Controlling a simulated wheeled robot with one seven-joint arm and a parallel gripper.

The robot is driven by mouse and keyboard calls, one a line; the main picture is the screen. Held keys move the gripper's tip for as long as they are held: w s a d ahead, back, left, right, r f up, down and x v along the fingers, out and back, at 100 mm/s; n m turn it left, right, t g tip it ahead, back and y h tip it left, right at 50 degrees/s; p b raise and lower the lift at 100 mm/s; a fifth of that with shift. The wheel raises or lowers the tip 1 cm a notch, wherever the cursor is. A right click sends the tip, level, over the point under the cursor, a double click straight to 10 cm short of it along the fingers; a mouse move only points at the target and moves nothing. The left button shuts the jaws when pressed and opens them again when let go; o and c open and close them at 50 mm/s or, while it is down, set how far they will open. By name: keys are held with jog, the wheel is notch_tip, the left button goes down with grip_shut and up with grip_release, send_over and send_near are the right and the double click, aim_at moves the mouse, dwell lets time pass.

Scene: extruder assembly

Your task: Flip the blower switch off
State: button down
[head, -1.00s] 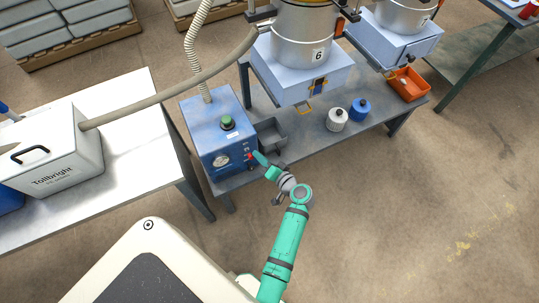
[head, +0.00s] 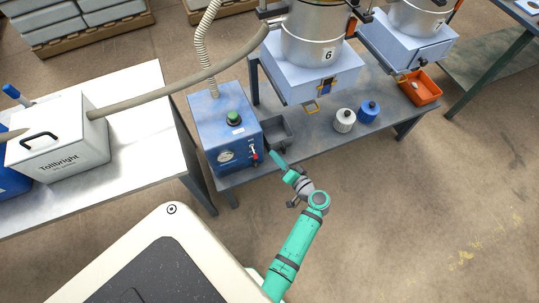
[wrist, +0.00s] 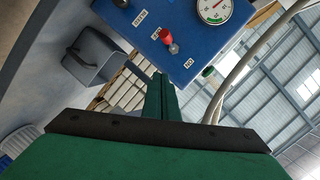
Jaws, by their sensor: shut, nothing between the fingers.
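The blower box is a blue box (head: 225,125) with a green knob on top and a round gauge on its front. Its switch (wrist: 167,38) has a red-tipped lever on a silver base, leaning away from my fingers in the wrist view. In the head view the switch (head: 254,152) is at the right of the front panel. My gripper (head: 273,157) is shut and empty, just right of the panel and apart from the switch. Its shut fingers (wrist: 160,80) point at the panel in the wrist view.
A grey open bin (head: 277,131) stands right of the box on the grey bench. A white and a blue container (head: 368,112) stand farther right. A ribbed hose (head: 201,55) rises from the box. A white case (head: 60,145) is on the left table.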

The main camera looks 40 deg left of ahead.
jog(key=s+d+f, duration=0.1)
jog(key=d+f, duration=0.2)
jog(key=d, duration=0.5)
jog(key=shift+s, duration=0.4)
jog(key=shift+a, duration=0.1)
jog(key=s+d+f+m+t+h, duration=0.3)
jog(key=s+d+f+h, duration=0.35)
jog(key=d+f, duration=0.2)
jog(key=s+d+r+m+t+h, duration=0.2)
jog(key=s+d+r+t+h, duration=0.15)
jog(key=s+d, duration=0.55)
jog(key=s+d+r+t+h, duration=0.1)
jog(key=s+d+r+t, duration=0.1)
jog(key=r, duration=0.7)
jog(key=s+d+r+t+h, duration=0.2)
jog(key=d+r, duration=0.1)
jog(key=r, duration=0.6)
jog(key=s+d+r+t+h, duration=0.2)
jog(key=s+d+r, duration=0.1)
jog(key=r, duration=0.6)
jog(key=shift+n, duration=0.3)
